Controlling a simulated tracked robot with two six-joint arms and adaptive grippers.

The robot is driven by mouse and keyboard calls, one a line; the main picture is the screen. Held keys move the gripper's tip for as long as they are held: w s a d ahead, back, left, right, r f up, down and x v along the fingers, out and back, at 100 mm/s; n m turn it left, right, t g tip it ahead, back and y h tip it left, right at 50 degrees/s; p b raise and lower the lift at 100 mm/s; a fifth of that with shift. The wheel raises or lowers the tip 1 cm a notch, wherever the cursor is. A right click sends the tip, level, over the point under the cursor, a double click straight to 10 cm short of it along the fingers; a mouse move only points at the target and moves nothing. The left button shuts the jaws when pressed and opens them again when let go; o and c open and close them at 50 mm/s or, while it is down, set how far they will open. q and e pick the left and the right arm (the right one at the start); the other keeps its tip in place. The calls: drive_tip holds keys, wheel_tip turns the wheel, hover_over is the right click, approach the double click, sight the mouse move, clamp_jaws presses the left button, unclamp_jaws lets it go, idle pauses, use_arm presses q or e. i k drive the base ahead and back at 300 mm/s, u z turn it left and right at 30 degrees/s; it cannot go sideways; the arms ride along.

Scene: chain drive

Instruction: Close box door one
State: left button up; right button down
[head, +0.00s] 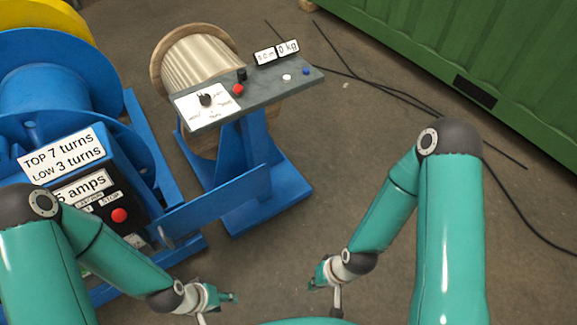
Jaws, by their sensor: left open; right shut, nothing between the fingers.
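A blue control box (92,160) at the left carries a "5 amps" label and a red button (119,215). A flat blue panel (220,203) sticks out to the right from beside this box; it looks like a door standing open. No label on it tells whether it is door one, and its hinge side is not clear. My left gripper (228,297) is open and empty, below the panel and apart from it. My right gripper (314,279) is shut and empty, low in the middle, right of the panel and apart from it.
A grey console (262,93) with knobs and a "0 kg" display stands on a blue stand before a wooden reel (196,60). Blue drums (50,85) are at the left. A green container (480,50) and black cables lie right. Floor between is clear.

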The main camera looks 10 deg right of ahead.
sight(189, 218)
drive_tip(key=u, duration=0.15)
drive_tip(key=i, duration=0.9)
drive_tip(key=z, duration=0.05)
